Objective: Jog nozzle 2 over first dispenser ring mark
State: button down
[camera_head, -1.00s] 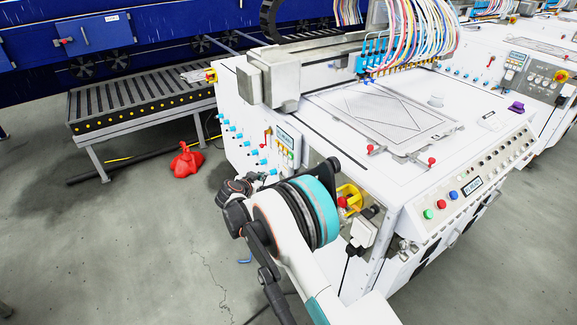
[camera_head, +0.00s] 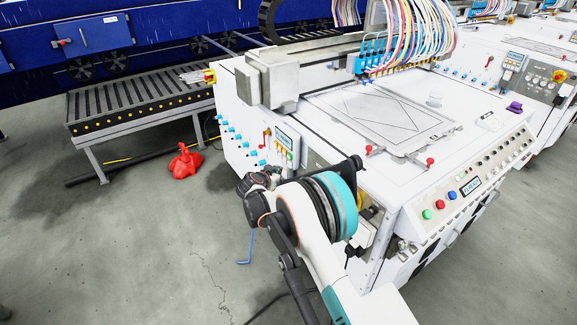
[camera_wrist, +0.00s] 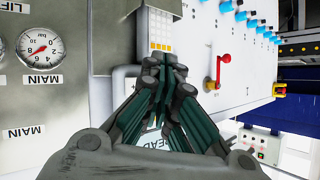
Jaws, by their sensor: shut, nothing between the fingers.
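The nozzle head (camera_head: 372,58), with blue nozzles and many coloured hoses, sits on the gantry beam (camera_head: 320,70) above the white machine's bed. I cannot tell which nozzle is number 2. A grey plate with dark lines (camera_head: 385,115) lies on the bed; no ring mark can be made out. In the wrist view my gripper (camera_wrist: 164,66) is shut and empty, in front of the machine's end panel. Just beyond its tips is a small yellow-and-white keypad (camera_wrist: 160,36). A label partly reading "READ" is mostly hidden behind the fingers. In the head view my arm hides the gripper's tips.
A red lever (camera_wrist: 221,72) and blue knobs (camera_wrist: 238,15) stick out right of my gripper. A pressure gauge (camera_wrist: 39,46) is at left. The front panel (camera_head: 470,185) carries coloured buttons. A roller conveyor (camera_head: 135,105) and red bundle (camera_head: 186,161) stand left; floor between is open.

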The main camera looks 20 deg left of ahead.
jog(key=shift+w+d, duration=0.5)
jog(key=shift+w, duration=0.1)
jog(key=shift+w+d, duration=0.1)
dwell(1.1)
jog(key=shift+w+d, duration=0.15)
jog(key=shift+w, duration=0.05)
jog(key=shift+w+d, duration=0.4)
jog(key=shift+w, duration=0.05)
dwell(1.1)
jog(key=shift+s, duration=0.1)
dwell(2.9)
jog(key=shift+s+a, duration=0.6)
jog(key=shift+s, duration=0.05)
jog(key=shift+s+a, duration=0.1)
jog(key=shift+s+a, duration=1.55)
jog(key=shift+s, duration=0.3)
